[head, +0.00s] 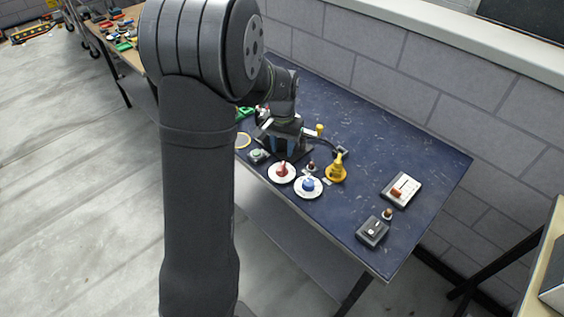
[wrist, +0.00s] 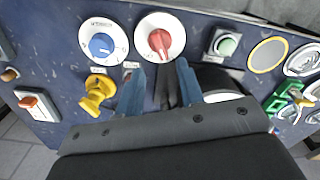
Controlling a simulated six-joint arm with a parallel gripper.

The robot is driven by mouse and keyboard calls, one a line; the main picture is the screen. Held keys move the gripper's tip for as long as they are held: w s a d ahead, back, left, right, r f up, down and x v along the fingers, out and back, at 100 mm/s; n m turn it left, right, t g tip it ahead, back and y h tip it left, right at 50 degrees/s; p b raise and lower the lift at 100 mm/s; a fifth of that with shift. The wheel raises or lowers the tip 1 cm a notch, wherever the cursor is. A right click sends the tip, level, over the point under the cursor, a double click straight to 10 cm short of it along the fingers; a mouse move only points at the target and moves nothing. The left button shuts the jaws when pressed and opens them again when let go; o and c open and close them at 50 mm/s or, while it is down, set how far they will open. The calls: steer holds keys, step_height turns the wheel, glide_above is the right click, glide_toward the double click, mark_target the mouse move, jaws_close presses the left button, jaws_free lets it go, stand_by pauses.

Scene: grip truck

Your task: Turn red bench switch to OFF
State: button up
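A red rotary knob (head: 282,170) sits on a round white dial (head: 272,177) near the front edge of the blue bench. In the wrist view the red knob (wrist: 160,41) stands at top centre on its white dial (wrist: 176,24). My gripper (head: 281,150) is just behind the knob in the head view. In the wrist view my gripper (wrist: 160,72) shows two blue fingers spread apart, with the knob beyond their tips and no grip on it. The dial's lettering is too small to read, so the switch position cannot be told.
A blue knob (head: 308,185) on a white dial is beside the red one. A yellow fixture (head: 337,169), a white box with a red rocker (head: 402,189) and a grey box (head: 372,232) are to the right. A green button (wrist: 227,46) is on the other side.

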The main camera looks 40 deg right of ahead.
mark_target(282, 166)
step_height(282, 166, down, 7)
steer(key=shift+f, duration=0.1)
stand_by(0.3)
